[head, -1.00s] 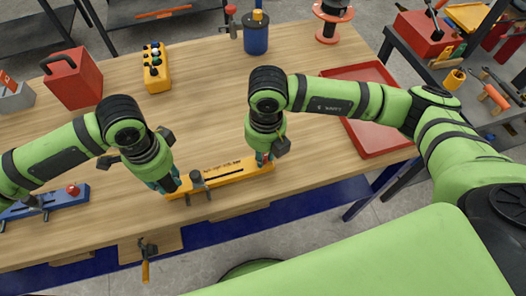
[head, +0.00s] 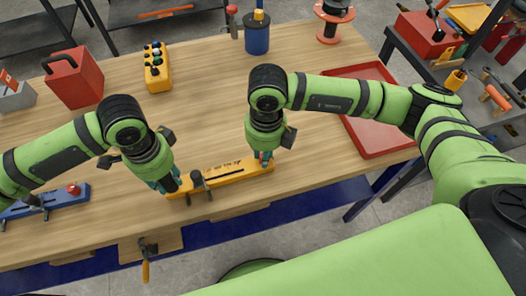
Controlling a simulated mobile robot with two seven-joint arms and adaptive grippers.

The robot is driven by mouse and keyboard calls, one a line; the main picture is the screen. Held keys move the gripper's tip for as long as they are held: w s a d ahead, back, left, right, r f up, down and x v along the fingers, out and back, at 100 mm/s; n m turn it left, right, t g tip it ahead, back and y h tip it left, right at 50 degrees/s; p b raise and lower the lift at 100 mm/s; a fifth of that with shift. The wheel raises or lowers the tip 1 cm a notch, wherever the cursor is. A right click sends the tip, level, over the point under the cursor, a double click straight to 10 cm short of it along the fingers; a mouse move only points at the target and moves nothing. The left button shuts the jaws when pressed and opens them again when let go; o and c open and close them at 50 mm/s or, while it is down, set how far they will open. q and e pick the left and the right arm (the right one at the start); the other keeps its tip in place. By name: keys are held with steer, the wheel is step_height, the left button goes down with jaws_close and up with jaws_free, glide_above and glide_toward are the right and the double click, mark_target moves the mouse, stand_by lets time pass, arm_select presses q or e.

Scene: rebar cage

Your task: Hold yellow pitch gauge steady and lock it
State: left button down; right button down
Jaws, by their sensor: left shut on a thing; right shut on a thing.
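The yellow pitch gauge (head: 228,174) is a long bar with dark markings and a slot, lying near the front edge of the wooden table. My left gripper (head: 168,186) is shut on its left end. My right gripper (head: 263,158) points down at its right end and is shut there. A bit of red shows between the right fingers, seemingly a knob on the gauge, mostly hidden by them. A dark clamp (head: 200,183) stands across the gauge just right of my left gripper.
A blue gauge (head: 50,199) with a red knob lies at the left front. A yellow button box (head: 157,68), a red case (head: 74,78) and a blue cup (head: 257,38) stand farther back. A red tray (head: 378,138) lies right. The table's middle is clear.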

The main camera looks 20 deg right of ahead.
arm_select(q)
steer(key=shift+s+d, duration=0.1)
steer(key=shift+d, duration=0.1)
arm_select(e)
steer(key=n, duration=0.6)
steer(key=shift+a+n, duration=0.2)
steer(key=shift+n, duration=0.1)
steer(key=n, duration=0.5)
steer(key=shift+a+n, duration=0.1)
steer(key=shift+n, duration=0.3)
steer(key=c, duration=1.1)
jaws_free()
steer(key=shift+d+r, duration=0.1)
steer(key=shift+d, duration=0.1)
